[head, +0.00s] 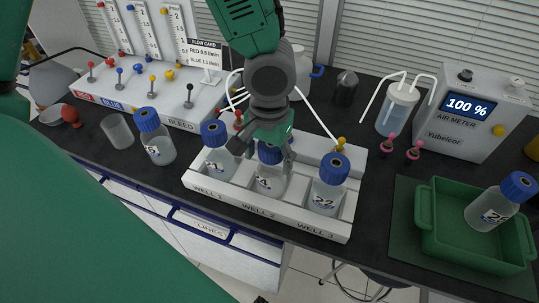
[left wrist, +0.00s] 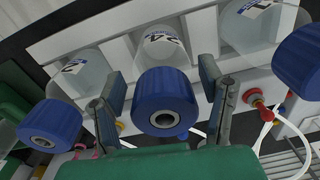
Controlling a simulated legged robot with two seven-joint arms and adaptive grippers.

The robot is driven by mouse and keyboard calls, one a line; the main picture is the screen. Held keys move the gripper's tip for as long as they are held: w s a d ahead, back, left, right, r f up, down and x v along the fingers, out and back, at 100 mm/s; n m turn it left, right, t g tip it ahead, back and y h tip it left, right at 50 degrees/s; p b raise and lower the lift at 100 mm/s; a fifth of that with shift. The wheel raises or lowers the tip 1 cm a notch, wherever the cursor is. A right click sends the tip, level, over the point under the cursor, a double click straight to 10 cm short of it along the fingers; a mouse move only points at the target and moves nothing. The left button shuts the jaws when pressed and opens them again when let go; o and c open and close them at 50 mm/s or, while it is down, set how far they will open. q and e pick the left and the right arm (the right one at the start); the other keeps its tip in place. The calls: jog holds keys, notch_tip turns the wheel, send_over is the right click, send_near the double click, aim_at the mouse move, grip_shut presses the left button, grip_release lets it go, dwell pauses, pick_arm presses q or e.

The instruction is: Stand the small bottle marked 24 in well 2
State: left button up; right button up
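The small bottle marked 24 (head: 268,182), clear with a blue cap, stands upright in the WELL 2 place of the white rack (head: 216,195). Its label is partly readable in the head view and clearer in the left wrist view (left wrist: 165,42). My left gripper (head: 264,150) is above and around this bottle's cap, hiding part of it. In the left wrist view its two fingers (left wrist: 165,104) stand apart on either side of the blue cap, with a gap visible on both sides. My right gripper is not in view.
Capped bottles stand in well 1 (head: 219,160) and well 3 (head: 327,194), close beside my fingers. Another bottle (head: 155,146) stands left of the rack near an empty beaker (head: 117,131). A green tray (head: 470,252) holds a tilted bottle (head: 488,210). White tubes rise behind the rack.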

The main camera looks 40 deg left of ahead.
pick_arm(q)
notch_tip(320, 180, up, 12)
jog(key=shift+r+p, duration=0.1)
jog(key=shift+p, duration=0.85)
jog(key=shift+d, duration=0.1)
